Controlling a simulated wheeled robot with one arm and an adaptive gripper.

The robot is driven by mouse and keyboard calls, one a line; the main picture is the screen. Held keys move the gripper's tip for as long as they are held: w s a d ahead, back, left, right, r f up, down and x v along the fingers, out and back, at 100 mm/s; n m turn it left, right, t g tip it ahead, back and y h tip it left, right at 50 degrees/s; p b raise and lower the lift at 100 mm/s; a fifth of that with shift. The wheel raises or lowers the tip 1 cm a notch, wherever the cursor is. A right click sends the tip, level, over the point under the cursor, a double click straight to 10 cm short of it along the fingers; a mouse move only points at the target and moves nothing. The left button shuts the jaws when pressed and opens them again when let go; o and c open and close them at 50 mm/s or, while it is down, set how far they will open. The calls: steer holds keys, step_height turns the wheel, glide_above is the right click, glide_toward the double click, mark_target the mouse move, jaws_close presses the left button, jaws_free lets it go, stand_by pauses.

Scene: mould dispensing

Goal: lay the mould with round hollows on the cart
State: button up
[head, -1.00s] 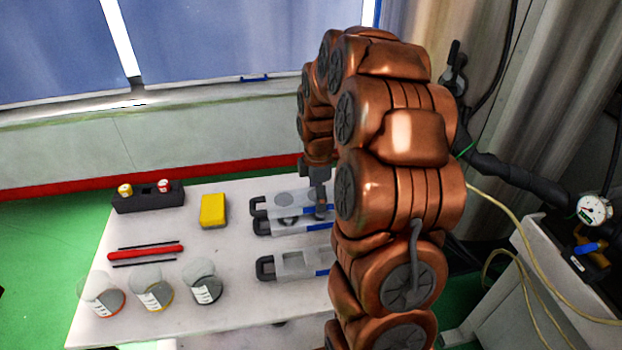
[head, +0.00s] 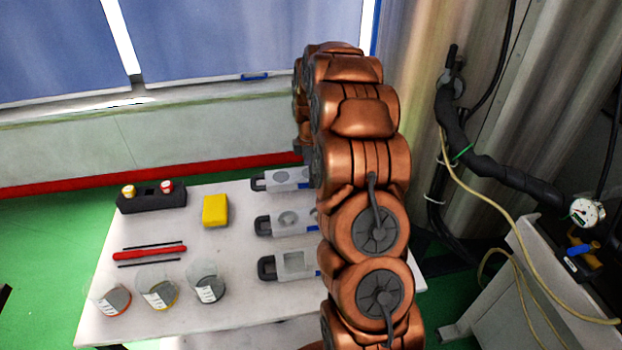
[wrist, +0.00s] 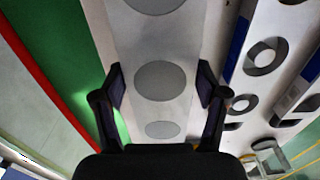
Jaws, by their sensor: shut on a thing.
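My gripper (wrist: 162,78) is shut on a pale mould (wrist: 160,40) with a row of round grey hollows, its fingers on the two long sides. In the head view this mould (head: 284,178) shows near the table's far edge, with a dark handle at its left end; it appears raised. My arm hides its right part and the gripper. A second mould with round hollows (head: 306,221) lies on the table in the middle; its deeper-looking rings show at the right of the wrist view (wrist: 286,22). A mould with a square hollow (head: 310,253) lies nearest. I cannot make out a cart for certain.
The white table (head: 240,250) holds a black rack (head: 150,200), a yellow block (head: 215,210), a red tool (head: 150,253) with thin dark rods, and several beakers (head: 158,290). A pale cabinet (head: 500,270) with hoses stands at the right.

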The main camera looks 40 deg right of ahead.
steer(key=shift+w+d, duration=0.15)
steer(key=shift+w, duration=0.15)
steer(key=shift+f+p, duration=0.75)
steer(key=shift+f, duration=1)
steer(key=shift+f, duration=0.15)
steer(key=o, duration=1.8)
